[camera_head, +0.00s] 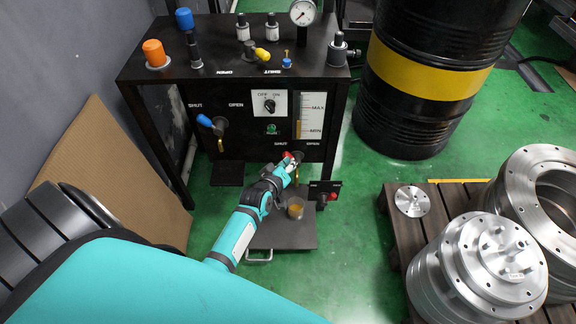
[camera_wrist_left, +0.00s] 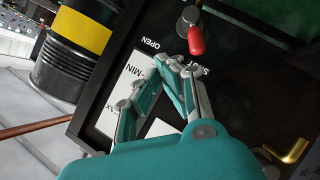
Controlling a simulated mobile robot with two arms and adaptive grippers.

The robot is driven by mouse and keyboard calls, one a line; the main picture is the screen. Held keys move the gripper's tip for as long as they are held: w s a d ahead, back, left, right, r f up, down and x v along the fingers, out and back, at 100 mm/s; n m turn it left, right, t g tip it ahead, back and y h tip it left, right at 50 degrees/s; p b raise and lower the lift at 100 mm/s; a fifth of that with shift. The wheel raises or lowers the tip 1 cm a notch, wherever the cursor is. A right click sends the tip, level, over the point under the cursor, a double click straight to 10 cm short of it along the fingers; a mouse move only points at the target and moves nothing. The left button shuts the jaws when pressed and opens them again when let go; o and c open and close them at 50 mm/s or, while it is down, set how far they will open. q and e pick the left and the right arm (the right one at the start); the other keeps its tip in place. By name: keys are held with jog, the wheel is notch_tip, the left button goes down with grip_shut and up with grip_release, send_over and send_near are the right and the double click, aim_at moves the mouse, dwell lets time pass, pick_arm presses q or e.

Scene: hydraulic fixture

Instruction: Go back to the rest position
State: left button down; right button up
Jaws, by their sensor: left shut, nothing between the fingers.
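My left gripper (camera_head: 287,165) reaches in from the lower left to the front of the black hydraulic fixture (camera_head: 240,155). Its fingers are shut and empty; they also show in the left wrist view (camera_wrist_left: 178,66). The red-handled valve (camera_wrist_left: 195,38) is just beyond the fingertips in the left wrist view, and a small gap seems to show between them. In the head view the gripper partly hides this valve, and I cannot tell whether they touch. My right gripper is in neither view.
A blue-handled valve (camera_head: 211,124) sits left on the panel, a gauge (camera_head: 303,12) on top. Below the gripper, a cup (camera_head: 295,209) stands on a low dark plate (camera_head: 285,235). A black drum (camera_head: 415,95) stands right; a pallet (camera_head: 440,205) holds metal parts. Green floor is open between them.

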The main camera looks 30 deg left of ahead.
pick_arm(q)
jog(key=shift+s+r, duration=0.25)
jog(key=shift+s, duration=0.3)
